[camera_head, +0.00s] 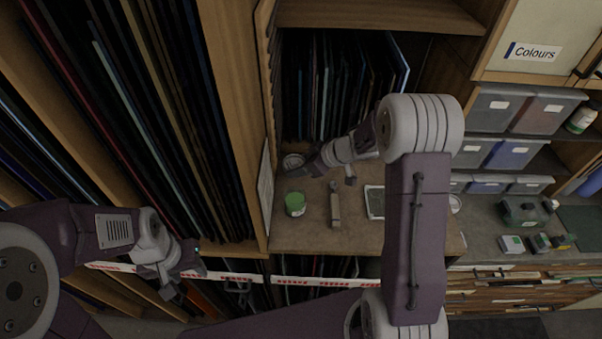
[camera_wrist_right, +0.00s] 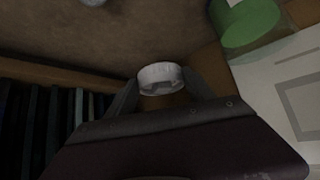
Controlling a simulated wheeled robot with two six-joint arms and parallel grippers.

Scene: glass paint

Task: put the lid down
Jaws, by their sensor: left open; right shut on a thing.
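The white lid (camera_wrist_right: 160,78) is between the fingertips of my right gripper (camera_wrist_right: 160,88) in the right wrist view. In the head view my right gripper (camera_head: 306,167) is at the back left of the wooden worktop, with the round pale lid (camera_head: 292,161) at its tips. I cannot tell whether the lid touches the worktop. A green jar (camera_head: 295,204) stands on the worktop nearer to the front; it also shows at the upper right of the wrist view (camera_wrist_right: 248,24). My left gripper (camera_head: 187,281) is open and empty at the lower left, in front of the shelf.
A small pale tool (camera_head: 335,205) and a framed flat item (camera_head: 375,202) lie on the worktop (camera_head: 310,236). A tall wooden divider (camera_head: 234,110) bounds it on the left, with upright glass sheets behind. Bins (camera_head: 493,109) and small tubs stand at the right.

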